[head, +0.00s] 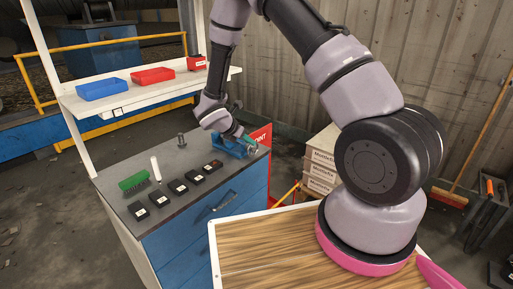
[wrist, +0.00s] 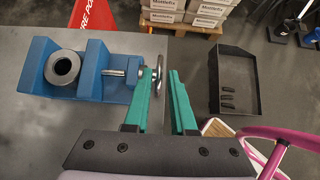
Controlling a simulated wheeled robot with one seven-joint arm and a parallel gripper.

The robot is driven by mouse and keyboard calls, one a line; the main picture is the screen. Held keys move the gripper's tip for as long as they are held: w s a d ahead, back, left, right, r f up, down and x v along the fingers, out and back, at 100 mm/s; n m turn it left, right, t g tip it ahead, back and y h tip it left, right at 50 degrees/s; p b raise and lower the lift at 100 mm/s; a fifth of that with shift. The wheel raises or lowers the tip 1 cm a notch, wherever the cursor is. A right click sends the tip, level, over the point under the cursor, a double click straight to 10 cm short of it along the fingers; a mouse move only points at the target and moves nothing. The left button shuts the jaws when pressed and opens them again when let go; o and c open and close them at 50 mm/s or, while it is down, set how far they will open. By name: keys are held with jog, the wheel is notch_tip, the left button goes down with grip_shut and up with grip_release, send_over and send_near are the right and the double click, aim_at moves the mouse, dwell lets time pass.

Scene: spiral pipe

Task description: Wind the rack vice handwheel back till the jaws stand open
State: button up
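The blue rack vice (wrist: 95,70) sits on the grey bench top at the left of the wrist view. It also shows in the head view (head: 232,150), partly hidden by my arm. A round metal piece with a hole (wrist: 62,68) stands between its jaws; whether they press on it I cannot tell. A steel screw runs right from the vice to the handwheel (wrist: 159,74), seen nearly edge-on. My gripper (wrist: 162,75) is open, with teal fingers apart. Contact cannot be told.
A shelf above holds blue (head: 103,89) and red (head: 152,76) trays. Boxes (head: 322,158) and a black bin (wrist: 236,80) stand beyond the bench.

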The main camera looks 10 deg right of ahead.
aim_at(256, 152)
jog(key=x, duration=0.7)
grip_shut()
